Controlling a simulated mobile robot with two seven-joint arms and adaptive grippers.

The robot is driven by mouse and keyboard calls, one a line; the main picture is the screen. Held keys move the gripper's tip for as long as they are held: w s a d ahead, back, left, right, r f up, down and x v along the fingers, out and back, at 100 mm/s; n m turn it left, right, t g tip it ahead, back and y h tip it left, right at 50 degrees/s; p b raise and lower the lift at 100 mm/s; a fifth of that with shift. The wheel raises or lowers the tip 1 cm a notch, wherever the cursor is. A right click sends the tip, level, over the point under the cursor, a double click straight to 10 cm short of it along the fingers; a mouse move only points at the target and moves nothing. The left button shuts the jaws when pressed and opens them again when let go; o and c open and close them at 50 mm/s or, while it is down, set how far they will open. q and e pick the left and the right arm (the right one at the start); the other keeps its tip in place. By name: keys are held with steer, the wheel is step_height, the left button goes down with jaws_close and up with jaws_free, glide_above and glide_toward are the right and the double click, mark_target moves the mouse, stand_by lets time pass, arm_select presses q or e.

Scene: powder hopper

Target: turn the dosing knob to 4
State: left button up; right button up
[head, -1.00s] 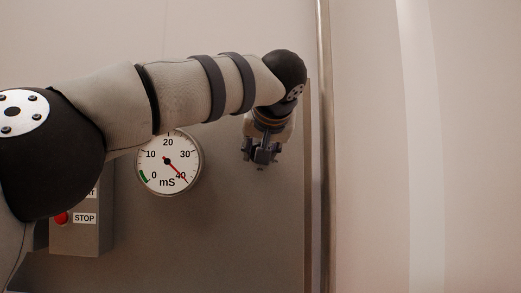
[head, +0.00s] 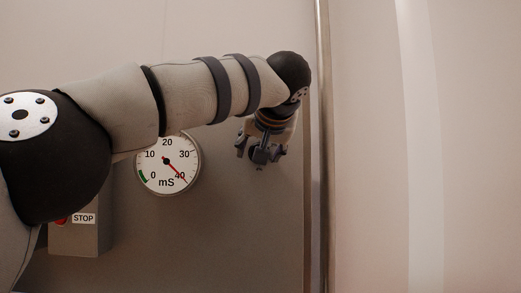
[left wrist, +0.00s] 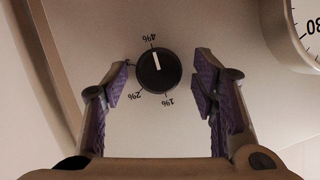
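The dosing knob (left wrist: 158,71) is a round black knob with a white pointer line, on a grey panel in the left wrist view. Its pointer line is directed up in the picture, close to the 4% mark (left wrist: 151,41). The 2% and 1% marks sit below it; the labels appear upside down. My left gripper (head: 260,155) is open in front of the panel. In the left wrist view its two purple-padded fingers (left wrist: 160,83) stand apart on either side of the knob, with gaps to it. The knob cannot be made out in the head view. My right gripper is not in view.
A round gauge marked mS (head: 167,162) is on the panel left of my gripper, its red needle near 40. A grey box (head: 80,238) with a STOP label and red button is at lower left, partly behind my arm. A metal post (head: 323,150) stands right.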

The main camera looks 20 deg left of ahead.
arm_select(q)
steer(key=v, duration=1.2)
